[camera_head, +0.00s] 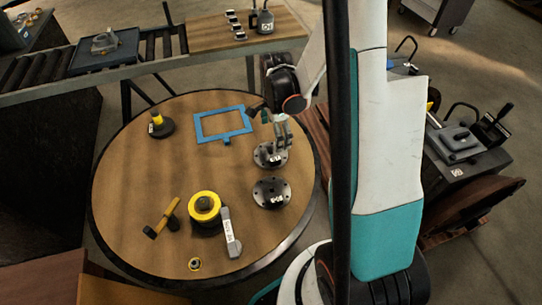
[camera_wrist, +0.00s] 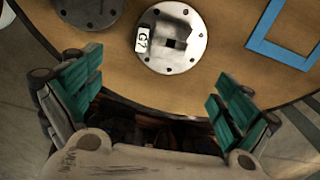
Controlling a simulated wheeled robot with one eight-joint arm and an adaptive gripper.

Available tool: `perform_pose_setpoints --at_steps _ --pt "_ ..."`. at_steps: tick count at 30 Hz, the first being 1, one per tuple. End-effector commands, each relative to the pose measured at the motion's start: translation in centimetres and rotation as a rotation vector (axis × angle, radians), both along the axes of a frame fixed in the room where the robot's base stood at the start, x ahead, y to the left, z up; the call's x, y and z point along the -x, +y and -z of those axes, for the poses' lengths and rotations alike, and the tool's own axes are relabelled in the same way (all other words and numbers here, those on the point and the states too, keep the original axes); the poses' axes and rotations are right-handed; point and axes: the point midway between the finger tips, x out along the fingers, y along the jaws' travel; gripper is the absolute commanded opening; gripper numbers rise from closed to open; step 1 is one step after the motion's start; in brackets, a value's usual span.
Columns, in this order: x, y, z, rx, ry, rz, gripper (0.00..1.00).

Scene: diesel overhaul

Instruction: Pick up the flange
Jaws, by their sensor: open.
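Two round flange-like discs with bolt holes lie on the round wooden table. The upper flange (camera_head: 262,160) is partly hidden by my gripper (camera_head: 282,137) in the head view. In the wrist view this flange (camera_wrist: 170,52) is silvery, with a white tag reading "G7" and a raised block by its square centre. The second, darker disc (camera_head: 271,203) lies just below it in the head view; in the wrist view that disc (camera_wrist: 88,12) is cut off at the top. My gripper (camera_wrist: 158,100) is open and empty, its green-padded fingers wide apart, with the silvery flange ahead of them.
A blue rectangular frame (camera_head: 199,131) lies beside the upper flange. A yellow-topped cylinder (camera_head: 205,205), a grey tagged tool (camera_head: 231,240), a yellow-and-black handle (camera_head: 163,218), a small ring (camera_head: 195,264) and a yellow-knobbed piece (camera_head: 161,127) also stand on the table. Its left-middle area is clear.

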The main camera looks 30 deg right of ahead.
Motion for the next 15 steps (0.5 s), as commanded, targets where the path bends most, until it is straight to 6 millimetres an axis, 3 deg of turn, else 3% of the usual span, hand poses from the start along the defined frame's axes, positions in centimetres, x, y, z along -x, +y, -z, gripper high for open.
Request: perform_pose_setpoints --at_steps 1,6,15 --pt "-0.1 0.0 1.5 0.0 0.0 -0.001 0.97" --pt "-0.1 0.0 4.2 0.0 -0.001 -0.002 0.97" --pt "-0.1 0.1 5.8 0.0 -0.001 -0.003 0.97"
